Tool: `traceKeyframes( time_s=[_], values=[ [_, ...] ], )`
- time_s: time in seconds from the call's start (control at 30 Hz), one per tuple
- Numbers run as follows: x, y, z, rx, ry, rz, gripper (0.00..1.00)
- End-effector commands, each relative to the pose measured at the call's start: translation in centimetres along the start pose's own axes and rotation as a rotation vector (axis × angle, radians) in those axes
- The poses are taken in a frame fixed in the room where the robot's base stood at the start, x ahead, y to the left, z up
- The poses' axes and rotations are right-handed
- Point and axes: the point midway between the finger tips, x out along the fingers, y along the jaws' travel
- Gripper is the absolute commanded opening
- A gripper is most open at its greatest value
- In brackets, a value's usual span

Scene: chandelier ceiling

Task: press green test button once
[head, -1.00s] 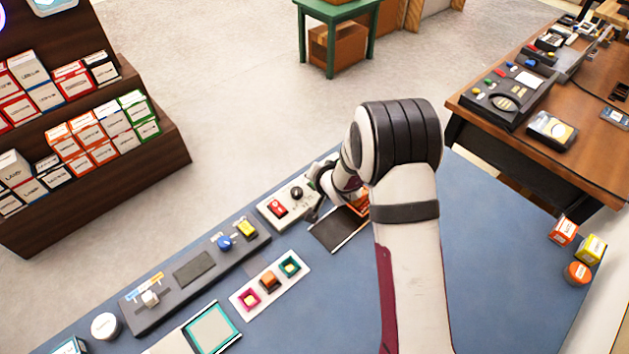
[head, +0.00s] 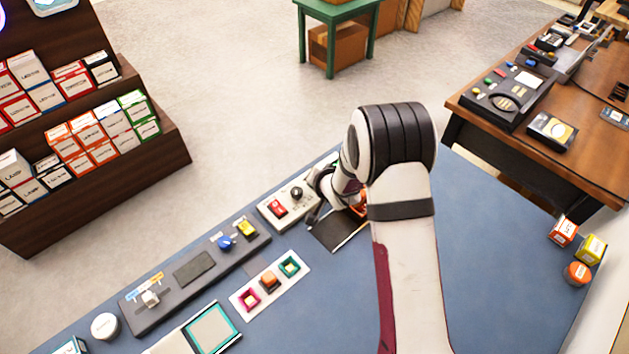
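The green-teal button is at the panel's upper right end. My gripper (head: 313,218) is above and to the right of it in the picture, apart from it, beside a white box with a red switch and a black knob (head: 296,193). The gripper is small and partly hidden by my arm, so I cannot tell whether its fingers are open or shut.
A long dark console (head: 195,265) with a yellow button, a blue knob and a white slider lies left of the panel. A black flat pad (head: 338,232) lies below the gripper. A teal-framed screen (head: 212,328) is nearer. Small boxes (head: 563,232) stand at the table's right edge.

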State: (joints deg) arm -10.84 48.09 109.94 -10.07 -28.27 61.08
Motion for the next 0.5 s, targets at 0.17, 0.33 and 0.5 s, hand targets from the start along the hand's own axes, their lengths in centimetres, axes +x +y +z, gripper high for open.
traceKeyframes(
  time_s=[0.17, 0.33, 0.5],
  values=[
    [0.16, 0.13, 0.14, 0.0, 0.0, 0.0, 0.0],
    [0.3, 0.22, 0.24, -0.001, 0.0, 0.0, 0.0],
    [0.37, 0.26, 0.29, -0.001, 0.0, 0.0, 0.0]
  ],
)
